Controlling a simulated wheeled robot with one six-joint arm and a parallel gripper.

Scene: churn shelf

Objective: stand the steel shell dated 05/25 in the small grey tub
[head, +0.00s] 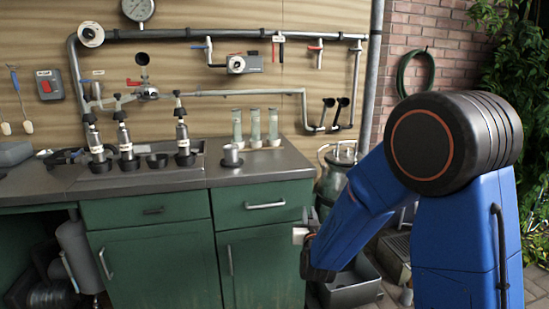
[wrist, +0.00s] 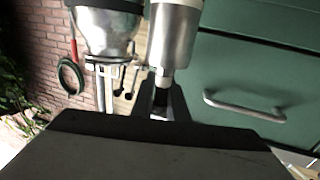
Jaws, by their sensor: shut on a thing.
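My gripper (head: 311,250) is low in front of the green cabinet's right end. It is shut on a steel shell (head: 299,235), a bright cylinder that stands between the fingers in the wrist view (wrist: 175,38). No date shows readably on it. Several similar steel shells, such as this one (head: 124,139), stand in dark cups on the counter; their tags are too small to read. An open grey tub (head: 352,297) is on the floor below and right of my gripper. Another grey container (head: 12,153) sits at the counter's left end. I cannot tell which is the named tub.
A dark cup (head: 157,161) in the shell row is empty. A short flanged steel piece (head: 231,156) and several glass tubes (head: 255,125) stand on the counter. A steel churn (head: 338,170) stands beside the cabinet (head: 262,262); a drawer handle (wrist: 243,106) is near my gripper.

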